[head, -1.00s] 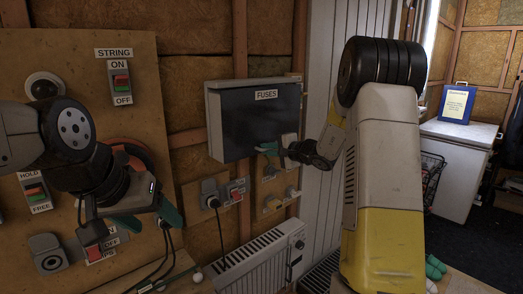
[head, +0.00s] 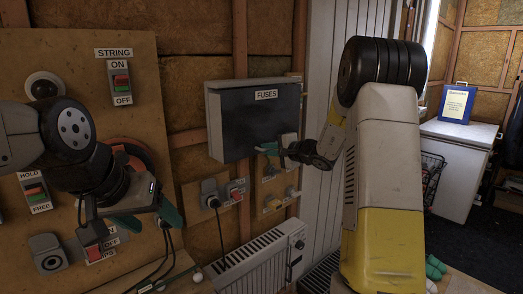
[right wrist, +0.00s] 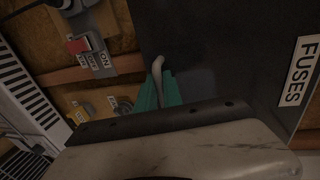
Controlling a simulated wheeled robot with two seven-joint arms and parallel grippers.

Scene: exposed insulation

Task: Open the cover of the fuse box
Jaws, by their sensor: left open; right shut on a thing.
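The fuse box (head: 225,125) hangs on the wall in the middle of the head view, with a dark cover labelled FUSES that looks closed. The cover (right wrist: 220,50) fills much of the right wrist view. My right gripper (head: 268,149) is at the lower right part of the cover. In the right wrist view its green fingers (right wrist: 160,90) are shut around a pale curved handle (right wrist: 158,66) on the cover. My left gripper (head: 150,218) is open and empty in front of the switch board at the left, well away from the fuse box.
The wooden board (head: 120,75) at the left carries several switches. Below the fuse box are a socket with a red switch (head: 236,188) and a white radiator (head: 260,262). A white chest (head: 460,165) stands at the right.

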